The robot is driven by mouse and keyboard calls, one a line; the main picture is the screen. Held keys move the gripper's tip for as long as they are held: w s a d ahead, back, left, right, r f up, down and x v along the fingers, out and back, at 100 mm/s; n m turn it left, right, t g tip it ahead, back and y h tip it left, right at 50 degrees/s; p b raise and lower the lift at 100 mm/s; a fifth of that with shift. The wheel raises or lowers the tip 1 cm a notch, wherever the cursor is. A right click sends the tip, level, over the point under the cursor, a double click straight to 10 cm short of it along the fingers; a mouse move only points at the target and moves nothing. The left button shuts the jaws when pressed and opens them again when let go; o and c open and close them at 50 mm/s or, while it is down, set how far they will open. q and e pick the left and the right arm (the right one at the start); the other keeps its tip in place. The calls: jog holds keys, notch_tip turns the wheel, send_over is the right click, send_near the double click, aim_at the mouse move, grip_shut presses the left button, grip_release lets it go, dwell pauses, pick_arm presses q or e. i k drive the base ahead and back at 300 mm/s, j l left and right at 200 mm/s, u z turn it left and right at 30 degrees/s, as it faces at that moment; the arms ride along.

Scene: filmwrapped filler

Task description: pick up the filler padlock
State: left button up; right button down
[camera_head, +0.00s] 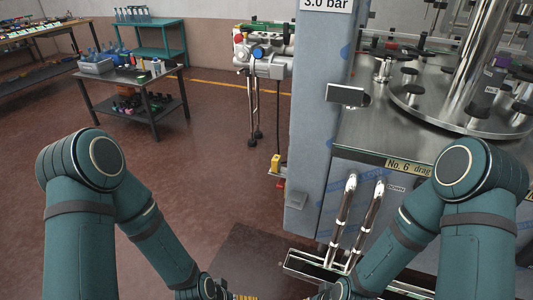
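No object is clearly recognisable as a padlock. A small yellow item (276,163) sits low on the left side of the grey filler cabinet (318,110); it is too small to tell whether it is the filler padlock. My two teal arms come in from the left and right and bend down to the bottom edge.
The filler's steel worktop (365,130) and two shiny pipes (342,210) stand at the right. A dark cart (130,78) with bottles and bins stands at the back left, before a teal shelf (150,30). The red-brown floor (215,170) between is open.

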aim_at(275, 161)
jog(key=i+j+z, duration=0.1)
jog(key=i+j, duration=0.2)
jog(key=i+j+z, duration=0.1)
jog(key=i+j, duration=0.15)
jog(key=j, duration=0.2)
jog(key=i+j+z, duration=0.1)
jog(key=i+j, duration=0.2)
jog(key=j, duration=0.15)
